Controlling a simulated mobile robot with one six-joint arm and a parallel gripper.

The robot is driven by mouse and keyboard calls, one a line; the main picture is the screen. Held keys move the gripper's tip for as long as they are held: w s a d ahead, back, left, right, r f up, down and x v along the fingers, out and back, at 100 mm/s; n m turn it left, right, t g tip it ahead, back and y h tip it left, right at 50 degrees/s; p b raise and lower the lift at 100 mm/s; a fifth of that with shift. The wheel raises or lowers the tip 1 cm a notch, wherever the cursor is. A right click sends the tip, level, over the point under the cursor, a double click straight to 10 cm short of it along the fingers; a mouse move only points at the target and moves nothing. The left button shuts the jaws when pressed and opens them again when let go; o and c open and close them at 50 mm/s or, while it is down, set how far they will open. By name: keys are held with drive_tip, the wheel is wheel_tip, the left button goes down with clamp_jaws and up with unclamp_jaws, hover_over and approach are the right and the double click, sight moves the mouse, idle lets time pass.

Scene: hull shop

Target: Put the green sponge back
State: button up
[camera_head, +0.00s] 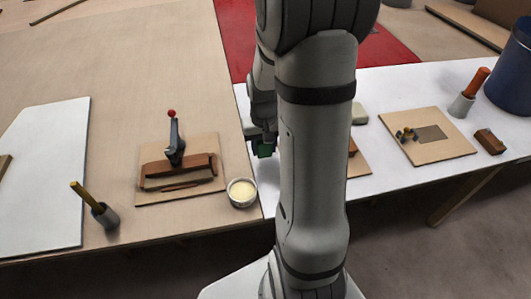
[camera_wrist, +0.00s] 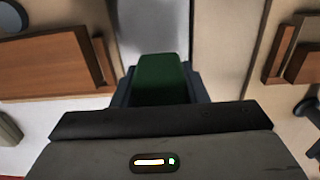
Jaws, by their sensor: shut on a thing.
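The green sponge (camera_wrist: 160,80) is between the fingers of my gripper (camera_wrist: 160,88) in the wrist view, and my gripper is shut on it. In the head view a small part of the green sponge (camera_head: 264,150) shows below my gripper (camera_head: 262,140), just left of my arm. It is over the white table near its left edge, to the right of the white bowl. I cannot tell from the pictures how high it is above the surface. My arm hides part of the white table behind it.
A white bowl with pale contents (camera_head: 242,191) stands at the brown table's right edge. A wooden fixture with a red-knobbed lever (camera_head: 172,145) is left of it. A grey cup with a yellow stick (camera_head: 104,215) stands further left. A board with small parts (camera_head: 455,147) lies right.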

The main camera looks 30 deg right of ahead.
sight(264, 154)
drive_tip(key=shift+s+f, duration=0.1)
drive_tip(key=shift+f, duration=1.6)
drive_tip(key=shift+f+b, duration=0.2)
drive_tip(key=shift+b, duration=0.15)
drive_tip(key=o, duration=0.6)
drive_tip(key=shift+r, duration=0.15)
